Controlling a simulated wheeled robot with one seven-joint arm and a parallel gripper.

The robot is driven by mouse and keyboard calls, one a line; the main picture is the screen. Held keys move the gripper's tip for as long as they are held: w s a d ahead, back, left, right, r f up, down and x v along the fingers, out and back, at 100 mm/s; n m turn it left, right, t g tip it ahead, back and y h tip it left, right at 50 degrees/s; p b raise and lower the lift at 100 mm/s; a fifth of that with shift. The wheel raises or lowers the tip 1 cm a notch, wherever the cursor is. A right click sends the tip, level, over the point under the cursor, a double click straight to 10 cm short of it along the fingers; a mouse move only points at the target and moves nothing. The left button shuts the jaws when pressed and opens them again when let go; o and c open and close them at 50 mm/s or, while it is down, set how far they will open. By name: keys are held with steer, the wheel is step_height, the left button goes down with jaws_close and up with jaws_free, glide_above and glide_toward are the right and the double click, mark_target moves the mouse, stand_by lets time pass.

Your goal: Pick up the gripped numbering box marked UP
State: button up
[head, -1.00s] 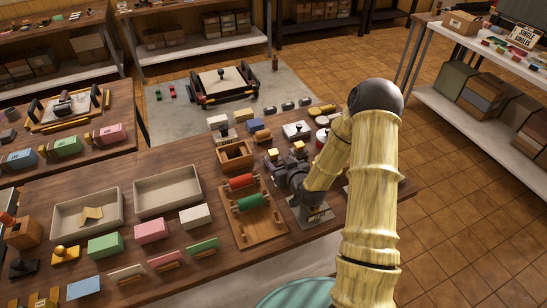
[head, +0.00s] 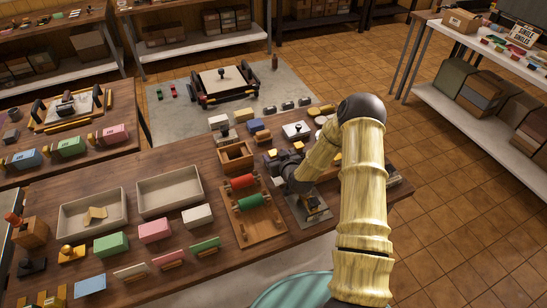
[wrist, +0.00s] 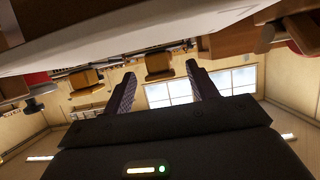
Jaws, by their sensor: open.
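Two small brass-yellow blocks, likely numbering boxes, stand on the wooden bench beyond my gripper (head: 279,166): a left block (head: 271,153) and a right block (head: 298,146). I cannot read UP on either. In the wrist view a left brass block (wrist: 84,79) and a right brass block (wrist: 159,66) show. The right one appears between and beyond the open fingers of my gripper (wrist: 160,88); the left one lies outside the left finger. Nothing is held. My arm hides part of the bench at the right.
A wooden frame with red and green rollers (head: 240,225) lies left of my gripper, with an open wooden box (head: 234,158) behind it. A grey plate stand (head: 312,208) is just below my forearm. Two pale trays (head: 168,189) and coloured blocks fill the left bench.

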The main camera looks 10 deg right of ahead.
steer(key=shift+w+a+f, duration=0.1)
steer(key=shift+w+f, duration=0.1)
steer(key=shift+w, duration=0.3)
jaws_close()
